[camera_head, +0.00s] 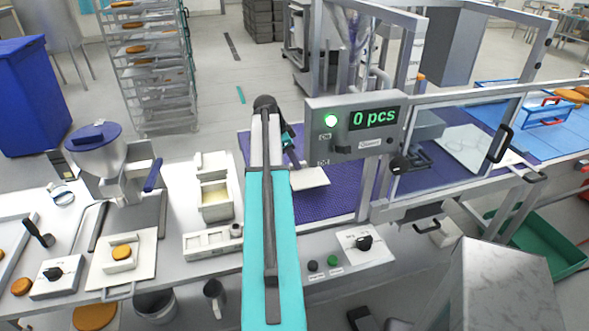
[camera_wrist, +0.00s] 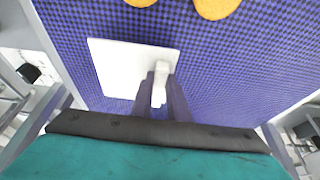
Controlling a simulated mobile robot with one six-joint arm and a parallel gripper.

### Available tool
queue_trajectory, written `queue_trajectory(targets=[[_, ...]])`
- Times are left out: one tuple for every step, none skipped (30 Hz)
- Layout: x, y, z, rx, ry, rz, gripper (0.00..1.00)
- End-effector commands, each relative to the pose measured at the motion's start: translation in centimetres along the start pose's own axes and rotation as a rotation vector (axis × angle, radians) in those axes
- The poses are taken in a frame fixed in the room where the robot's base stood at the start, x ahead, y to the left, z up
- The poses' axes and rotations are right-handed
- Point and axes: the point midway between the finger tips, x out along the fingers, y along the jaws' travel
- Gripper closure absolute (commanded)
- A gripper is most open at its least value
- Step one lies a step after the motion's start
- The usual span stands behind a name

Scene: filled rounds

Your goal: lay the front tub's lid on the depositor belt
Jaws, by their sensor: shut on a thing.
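A white square lid (camera_head: 310,178) with a raised grip bar is at the purple depositor belt (camera_head: 338,200), near its left end. In the wrist view the lid (camera_wrist: 112,68) looks flat, and its bar stands between my fingers. My gripper (camera_head: 296,162) is shut on that bar; the fingers also show in the wrist view (camera_wrist: 162,102). I cannot tell whether the lid touches the belt or hangs just above it. An open tub (camera_head: 216,212) with pale cream contents stands on the counter left of my arm.
A machine frame with a display (camera_head: 354,125) reading 0 pcs stands right of the lid. Orange-brown rounds (camera_wrist: 216,7) lie on the belt beyond the lid. A hopper machine (camera_head: 97,155) stands on the counter at left.

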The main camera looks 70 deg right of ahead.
Motion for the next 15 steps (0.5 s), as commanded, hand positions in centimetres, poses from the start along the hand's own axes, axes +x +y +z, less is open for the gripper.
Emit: queue_trajectory(targets=[[0.1,0.0,0.0,0.0,0.0,0.001,1.0],[0.2,0.0,0.1,0.0,0.0,0.001,1.0],[0.3,0.0,0.1,0.0,0.0,0.001,1.0],[0.5,0.1,0.2,0.0,0.0,0.002,1.0],[0.7,0.1,0.3,0.0,0.0,0.002,1.0],[1.0,0.1,0.4,0.0,0.0,0.003,1.0],[1.2,0.1,0.5,-0.001,0.0,0.002,1.0],[1.5,0.1,0.6,-0.001,0.0,0.002,1.0],[1.8,0.1,0.7,-0.001,0.0,0.002,1.0],[2.0,0.1,0.8,-0.001,0.0,0.002,1.0],[2.2,0.1,0.9,-0.001,0.0,0.003,1.0],[2.5,0.1,1.0,-0.001,0.0,0.002,1.0],[2.7,0.1,1.1,-0.001,0.0,0.002,1.0],[2.8,0.0,1.1,0.0,0.0,0.001,1.0],[3.0,0.0,1.2,0.0,0.0,0.0,1.0]])
